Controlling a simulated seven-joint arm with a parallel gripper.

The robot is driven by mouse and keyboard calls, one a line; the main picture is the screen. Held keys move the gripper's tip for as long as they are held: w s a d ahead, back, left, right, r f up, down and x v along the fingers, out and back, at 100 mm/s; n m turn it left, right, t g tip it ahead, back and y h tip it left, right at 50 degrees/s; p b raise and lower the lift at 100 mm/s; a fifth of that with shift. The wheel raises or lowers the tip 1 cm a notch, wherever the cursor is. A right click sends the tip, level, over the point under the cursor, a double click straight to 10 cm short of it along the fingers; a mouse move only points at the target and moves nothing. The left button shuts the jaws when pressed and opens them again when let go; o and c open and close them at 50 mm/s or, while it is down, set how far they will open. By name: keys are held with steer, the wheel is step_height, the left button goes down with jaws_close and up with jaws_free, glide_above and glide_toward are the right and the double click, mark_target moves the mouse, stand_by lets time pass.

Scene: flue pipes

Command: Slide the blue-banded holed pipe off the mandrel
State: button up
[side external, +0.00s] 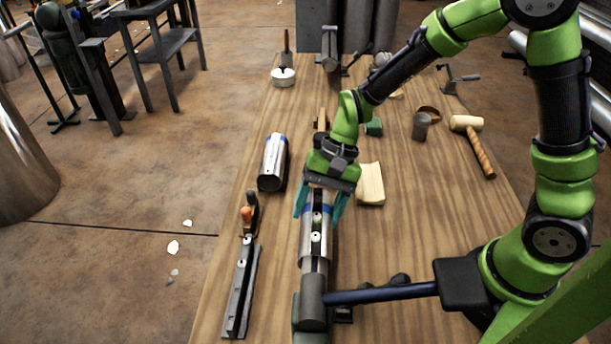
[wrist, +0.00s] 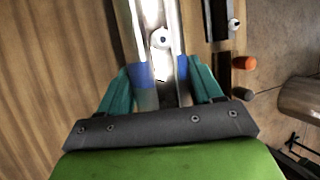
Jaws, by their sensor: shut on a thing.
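The blue-banded holed pipe (side external: 306,240) is a shiny metal tube around the mandrel (side external: 312,305), a dark grey post whose near end shows below the pipe's lower rim. Pale round spots show along the pipe's upper face, and its blue band lies by my fingers. My gripper (side external: 318,208) is over the pipe's far end, with one teal finger on each side, shut on it. In the wrist view the pipe (wrist: 142,40) runs between my fingertips (wrist: 163,82), with blue patches beside both. The far end is hidden under my gripper.
Another blue-banded pipe (side external: 272,165) lies to the left. A grey rail (side external: 240,292) and a hand plane (side external: 248,214) are at the left edge. A dark blue bar (side external: 380,293) crosses beside the mandrel.

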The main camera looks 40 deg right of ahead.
steer(key=shift+w+d, duration=2.4)
steer(key=shift+w+d, duration=2.3)
step_height(320, 180, up, 5)
